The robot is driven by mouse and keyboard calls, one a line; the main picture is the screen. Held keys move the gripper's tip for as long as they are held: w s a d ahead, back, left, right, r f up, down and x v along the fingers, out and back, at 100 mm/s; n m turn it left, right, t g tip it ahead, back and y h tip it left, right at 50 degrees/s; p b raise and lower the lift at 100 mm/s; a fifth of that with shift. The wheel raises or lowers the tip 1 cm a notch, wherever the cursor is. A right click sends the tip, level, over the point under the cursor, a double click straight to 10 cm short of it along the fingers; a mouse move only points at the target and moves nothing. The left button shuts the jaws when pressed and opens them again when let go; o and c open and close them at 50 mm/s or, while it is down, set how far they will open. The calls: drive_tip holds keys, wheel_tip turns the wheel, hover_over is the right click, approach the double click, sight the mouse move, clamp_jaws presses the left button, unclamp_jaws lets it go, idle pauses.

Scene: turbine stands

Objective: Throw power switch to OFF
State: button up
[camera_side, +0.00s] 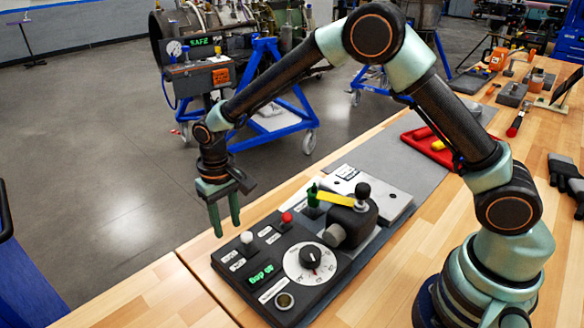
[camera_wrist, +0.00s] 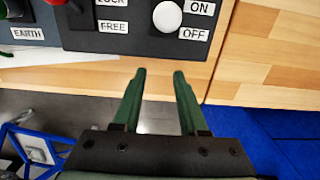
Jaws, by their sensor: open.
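The power switch has a round white knob (camera_side: 247,237) at the far left corner of the dark control panel (camera_side: 345,268). In the wrist view the white knob (camera_wrist: 167,16) sits at the top, with the ON label (camera_wrist: 203,8) and the OFF label (camera_wrist: 193,34) to its right. I cannot tell which way the switch is set. My gripper (camera_side: 226,228) is open and empty, its green fingers pointing down just left of the knob and apart from it. In the wrist view my gripper (camera_wrist: 159,74) shows its fingertips below the knob, over the bench edge.
The LOCK/FREE switch plate (camera_wrist: 92,28) adjoins the white knob. Open floor lies beyond the wooden bench edge (camera_side: 187,262).

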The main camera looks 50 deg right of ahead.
wheel_tip(320, 180, up, 7)
idle(0.9)
drive_tip(key=s+d+r+t, duration=0.2)
drive_tip(key=s+d+r, duration=0.3)
drive_tip(key=d+r, duration=0.45)
drive_tip(key=s+d+r+t, duration=0.3)
drive_tip(key=s+d, duration=0.4)
drive_tip(key=s, duration=0.4)
drive_tip(key=shift+s+d+t, duration=0.25)
drive_tip(key=shift+d+t, duration=0.05)
